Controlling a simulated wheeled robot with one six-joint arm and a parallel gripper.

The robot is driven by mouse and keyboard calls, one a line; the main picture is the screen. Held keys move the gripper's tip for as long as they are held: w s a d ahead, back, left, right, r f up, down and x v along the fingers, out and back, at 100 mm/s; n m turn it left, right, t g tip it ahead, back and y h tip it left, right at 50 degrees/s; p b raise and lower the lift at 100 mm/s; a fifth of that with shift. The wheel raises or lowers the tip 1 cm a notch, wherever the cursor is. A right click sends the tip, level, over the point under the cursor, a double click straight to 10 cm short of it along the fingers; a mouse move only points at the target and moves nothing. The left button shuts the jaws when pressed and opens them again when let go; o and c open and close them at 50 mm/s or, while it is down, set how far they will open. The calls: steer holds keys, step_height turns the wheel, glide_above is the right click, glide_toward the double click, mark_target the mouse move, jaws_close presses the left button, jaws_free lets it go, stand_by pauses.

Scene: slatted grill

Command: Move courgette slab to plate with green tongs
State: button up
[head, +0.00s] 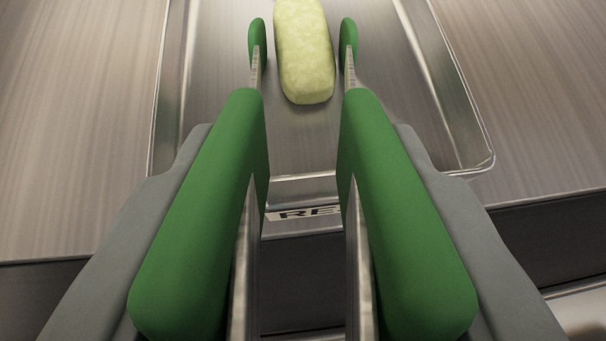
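The courgette slab (304,55) is a pale green, rounded block in a shallow metal tray (455,100). Its far end is cut off by the top of the picture. My gripper (303,45) holds the green tongs (205,220), with one arm on each side. The tong tips are apart, one to the left and one to the right of the slab, with a small gap showing on each side. Whether the tips are level with the slab or above it is hard to tell. No plate is in view.
The tray has raised metal walls and a label (305,213) at its near edge, partly hidden by the tongs. Brushed metal counter (80,130) lies clear on both sides. A dark gap (565,240) runs along the counter's near edge.

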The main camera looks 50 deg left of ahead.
jaws_close()
step_height(320, 180, up, 9)
stand_by(1.3)
steer(key=shift+r, duration=0.1)
steer(key=shift+r, duration=2.9)
steer(key=shift+w, duration=0.1)
